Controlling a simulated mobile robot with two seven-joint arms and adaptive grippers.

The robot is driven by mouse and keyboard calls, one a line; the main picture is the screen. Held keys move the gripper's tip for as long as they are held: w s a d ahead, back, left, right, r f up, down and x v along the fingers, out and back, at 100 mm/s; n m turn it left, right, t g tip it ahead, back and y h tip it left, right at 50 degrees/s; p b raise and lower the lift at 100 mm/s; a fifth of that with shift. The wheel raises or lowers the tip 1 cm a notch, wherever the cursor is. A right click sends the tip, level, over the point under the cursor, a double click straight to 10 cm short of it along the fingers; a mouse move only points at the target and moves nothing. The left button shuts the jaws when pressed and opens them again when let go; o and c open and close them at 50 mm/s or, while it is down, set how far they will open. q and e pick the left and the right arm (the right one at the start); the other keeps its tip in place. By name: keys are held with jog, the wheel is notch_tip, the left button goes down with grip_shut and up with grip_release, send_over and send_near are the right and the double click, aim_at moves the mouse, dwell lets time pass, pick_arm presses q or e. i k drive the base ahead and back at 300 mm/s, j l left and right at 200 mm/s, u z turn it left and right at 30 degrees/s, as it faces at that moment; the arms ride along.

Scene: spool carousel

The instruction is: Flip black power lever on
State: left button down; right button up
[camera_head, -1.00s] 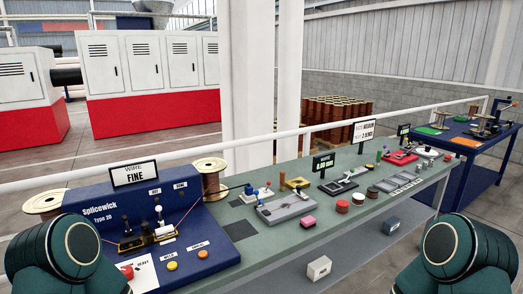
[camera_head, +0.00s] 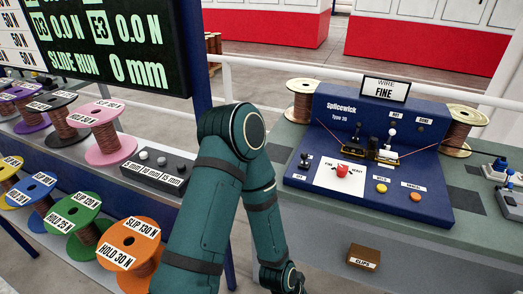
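The blue Splicewick machine (camera_head: 430,180) stands on the grey-green bench in the head view. A small black lever (camera_head: 304,160) stands at the left of its sloped front, with an OFF label just below it. Another black lever (camera_head: 357,129) and a white-topped lever (camera_head: 391,134) stand farther back by the brass clamps. My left arm rises from the bottom and bends down in front of the bench. Its dark end (camera_head: 283,277) is at the bottom edge, below and left of the machine and apart from it; its fingers cannot be made out. My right gripper is out of view.
A red knob (camera_head: 342,171) on a white FINE/HEAVY plate, a yellow button (camera_head: 381,188) and an orange button (camera_head: 416,197) sit near the lever. A brown CLIPS box (camera_head: 363,257) is at the bench front. A rack with coloured spools (camera_head: 103,140) stands left of my arm.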

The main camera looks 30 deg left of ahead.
aim_at(304, 156)
jog(key=u, duration=0.75)
